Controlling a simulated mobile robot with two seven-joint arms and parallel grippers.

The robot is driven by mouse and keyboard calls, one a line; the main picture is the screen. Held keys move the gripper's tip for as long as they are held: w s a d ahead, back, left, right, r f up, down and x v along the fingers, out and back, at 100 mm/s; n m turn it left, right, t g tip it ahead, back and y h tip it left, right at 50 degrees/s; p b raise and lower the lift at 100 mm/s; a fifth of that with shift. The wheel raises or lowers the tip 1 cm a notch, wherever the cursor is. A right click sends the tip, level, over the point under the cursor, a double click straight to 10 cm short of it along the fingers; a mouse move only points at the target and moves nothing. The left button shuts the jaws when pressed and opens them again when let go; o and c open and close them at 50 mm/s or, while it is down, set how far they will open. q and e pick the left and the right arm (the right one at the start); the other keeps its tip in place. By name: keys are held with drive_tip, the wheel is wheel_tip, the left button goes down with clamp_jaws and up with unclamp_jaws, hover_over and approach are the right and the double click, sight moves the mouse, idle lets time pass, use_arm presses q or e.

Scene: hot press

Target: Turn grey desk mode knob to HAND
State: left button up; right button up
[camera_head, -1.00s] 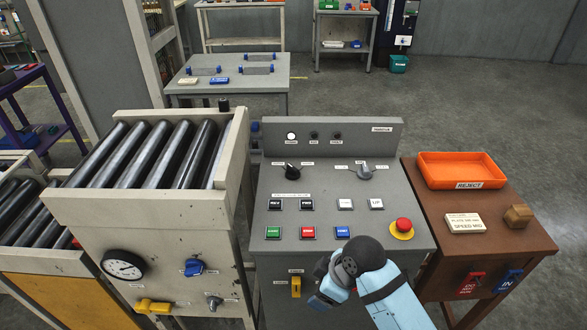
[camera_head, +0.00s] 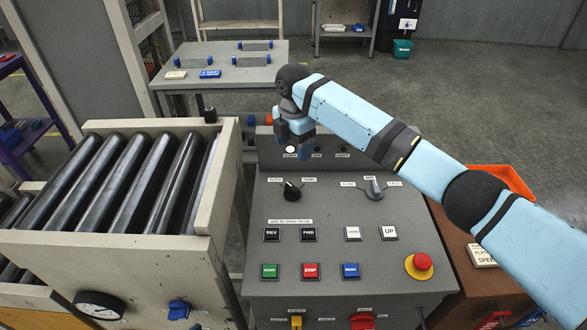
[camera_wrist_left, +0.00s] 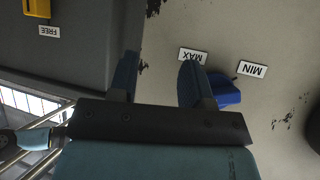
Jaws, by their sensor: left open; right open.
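The grey desk (camera_head: 330,240) stands in the middle of the head view. A black knob (camera_head: 291,191) is at the upper left of its sloping panel. Small labels sit on both sides of it, too small to read surely; its pointer seems tilted to the upper left. My right gripper (camera_head: 293,150) is open and empty, above the panel's back edge, beyond the knob and apart from it. My left gripper (camera_wrist_left: 158,75) is open in the left wrist view, near a blue knob (camera_wrist_left: 225,90) between MAX and MIN labels. It does not show in the head view.
A grey knob (camera_head: 374,189) sits right of the black one. Several push buttons and a red emergency button (camera_head: 422,262) lie nearer the front. A roller conveyor (camera_head: 120,190) stands left of the desk. My right arm partly covers the orange reject tray (camera_head: 503,181) at right.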

sight(294, 186)
use_arm(q)
drive_tip(key=shift+s+f, duration=0.2)
drive_tip(key=shift+s, duration=1)
use_arm(e)
drive_tip(key=f, duration=0.8)
drive_tip(key=s+f, duration=0.1)
drive_tip(key=f, duration=0.4)
drive_tip(key=shift+c, duration=0.4)
use_arm(q)
drive_tip(key=shift+r, duration=0.1)
use_arm(e)
drive_tip(key=c, duration=0.8)
